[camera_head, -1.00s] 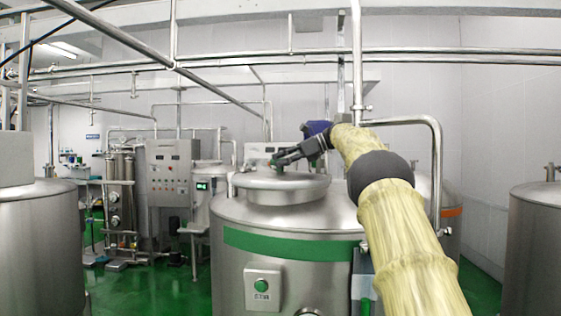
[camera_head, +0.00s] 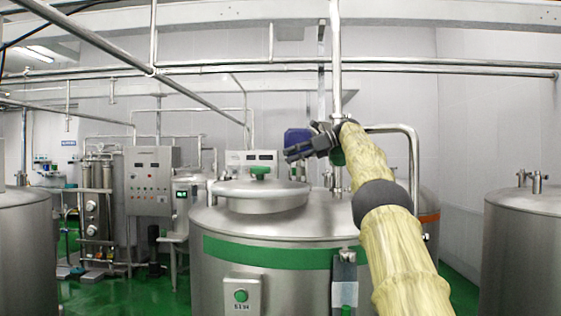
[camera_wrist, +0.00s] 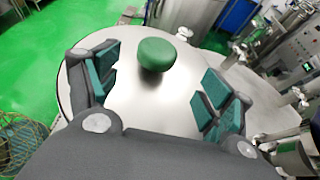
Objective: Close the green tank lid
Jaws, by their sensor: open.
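The green-banded steel tank (camera_head: 225,250) stands in the middle of the head view. Its round steel lid (camera_head: 262,197) lies flat over the opening and looks shut. A green knob (camera_head: 260,172) stands on the lid's top. In the wrist view the green knob (camera_wrist: 157,54) lies beyond and between my fingers, apart from them, over the lid's bare steel (camera_wrist: 150,100). My gripper (camera_head: 299,150) is above and to the right of the knob in the head view. In the wrist view my gripper (camera_wrist: 160,90) is open, its teal pads wide apart, with nothing between them.
A control cabinet (camera_head: 152,180) and pipework stand to the left. Other steel tanks stand at the far left (camera_head: 28,255) and far right (camera_head: 525,250). A bent steel pipe (camera_head: 413,160) rises beside my arm. The space above the lid is clear.

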